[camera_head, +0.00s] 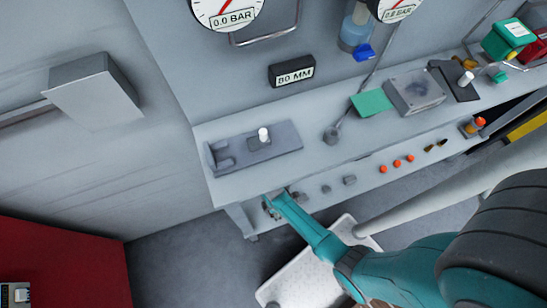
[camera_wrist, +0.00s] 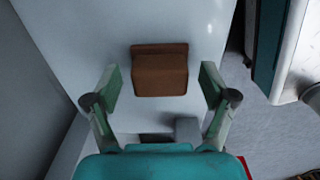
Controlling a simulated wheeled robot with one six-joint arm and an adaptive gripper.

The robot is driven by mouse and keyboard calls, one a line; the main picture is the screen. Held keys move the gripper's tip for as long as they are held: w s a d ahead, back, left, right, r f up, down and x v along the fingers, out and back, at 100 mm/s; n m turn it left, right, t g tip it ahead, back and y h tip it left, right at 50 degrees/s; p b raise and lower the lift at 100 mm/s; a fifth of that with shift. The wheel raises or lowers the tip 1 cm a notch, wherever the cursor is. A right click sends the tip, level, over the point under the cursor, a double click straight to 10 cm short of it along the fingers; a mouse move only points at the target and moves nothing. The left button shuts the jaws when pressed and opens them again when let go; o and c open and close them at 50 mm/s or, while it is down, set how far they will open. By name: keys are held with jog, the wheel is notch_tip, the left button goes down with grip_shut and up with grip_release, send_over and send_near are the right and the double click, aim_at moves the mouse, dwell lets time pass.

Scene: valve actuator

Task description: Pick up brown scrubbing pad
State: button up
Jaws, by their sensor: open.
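The brown scrubbing pad (camera_wrist: 160,72) shows in the wrist view as a brown block with a raised lip at its top edge, against a pale grey surface. My gripper (camera_wrist: 160,88) is open, with one green finger to the left and one to the right of the pad. Gaps show between both fingers and the pad; it is not gripped. In the head view my gripper (camera_head: 270,206) is at the front left edge of the grey bench. I cannot make out the pad in the head view.
The grey bench (camera_head: 232,181) carries a dark plate with a white knob (camera_head: 263,135), a green sheet (camera_head: 371,103) and a grey box (camera_head: 414,91). A white perforated plate (camera_head: 305,285) lies below.

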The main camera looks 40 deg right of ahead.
jog(key=c, duration=1.3)
jog(key=shift+r, duration=0.15)
notch_tip(320, 180, up, 10)
jog(key=shift+f, duration=0.1)
